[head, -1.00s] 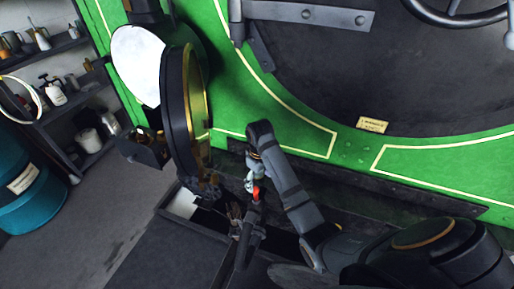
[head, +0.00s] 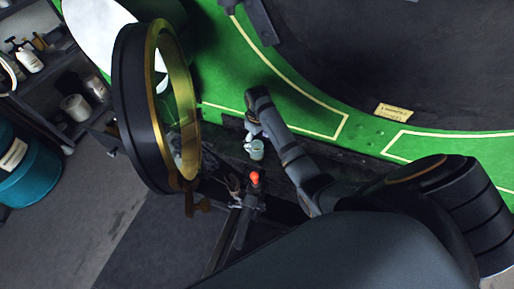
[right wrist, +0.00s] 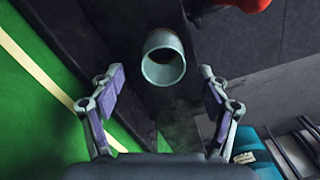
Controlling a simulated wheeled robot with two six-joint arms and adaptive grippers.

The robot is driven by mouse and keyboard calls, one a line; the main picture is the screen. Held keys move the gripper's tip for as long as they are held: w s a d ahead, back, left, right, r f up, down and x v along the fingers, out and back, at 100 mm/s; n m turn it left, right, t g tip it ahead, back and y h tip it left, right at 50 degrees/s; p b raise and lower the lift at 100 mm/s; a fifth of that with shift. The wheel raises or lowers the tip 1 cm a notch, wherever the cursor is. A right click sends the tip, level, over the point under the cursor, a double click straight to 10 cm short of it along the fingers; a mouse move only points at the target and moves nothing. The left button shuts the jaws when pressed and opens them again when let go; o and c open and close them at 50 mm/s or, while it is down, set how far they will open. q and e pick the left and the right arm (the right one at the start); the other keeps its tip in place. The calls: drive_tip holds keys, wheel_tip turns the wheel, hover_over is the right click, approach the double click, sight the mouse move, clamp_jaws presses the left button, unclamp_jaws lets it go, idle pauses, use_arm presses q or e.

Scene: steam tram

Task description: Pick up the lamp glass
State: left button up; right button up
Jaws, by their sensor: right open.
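The lamp glass (head: 256,151) is a small, pale greenish cylinder just below my right gripper (head: 254,130) in the head view. In the right wrist view the lamp glass (right wrist: 163,62) shows its round open end, lying ahead of and between my right gripper's (right wrist: 162,88) two spread fingers. The fingers are open, with a gap on both sides of the glass, and hold nothing. What the far end of the glass rests on is hidden. My left gripper is out of view.
A large round lamp housing with a brass rim (head: 164,60) hangs open left of my right gripper. A red-knobbed lever (head: 254,178) stands close below the glass. The green tram front (head: 222,95) is just behind. A teal drum (head: 25,175) stands far left.

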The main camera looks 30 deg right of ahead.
sight(257, 148)
drive_tip(key=shift+s+a+f+p, duration=0.1)
drive_tip(key=shift+a+f+p, duration=0.15)
drive_tip(key=shift+f+p, duration=0.6)
wheel_tip(257, 148, down, 3)
drive_tip(key=shift+f, duration=0.1)
drive_tip(key=c, duration=0.9)
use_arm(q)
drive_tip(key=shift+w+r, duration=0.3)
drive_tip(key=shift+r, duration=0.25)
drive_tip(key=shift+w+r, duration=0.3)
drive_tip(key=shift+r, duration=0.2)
use_arm(e)
drive_tip(key=c, duration=0.5)
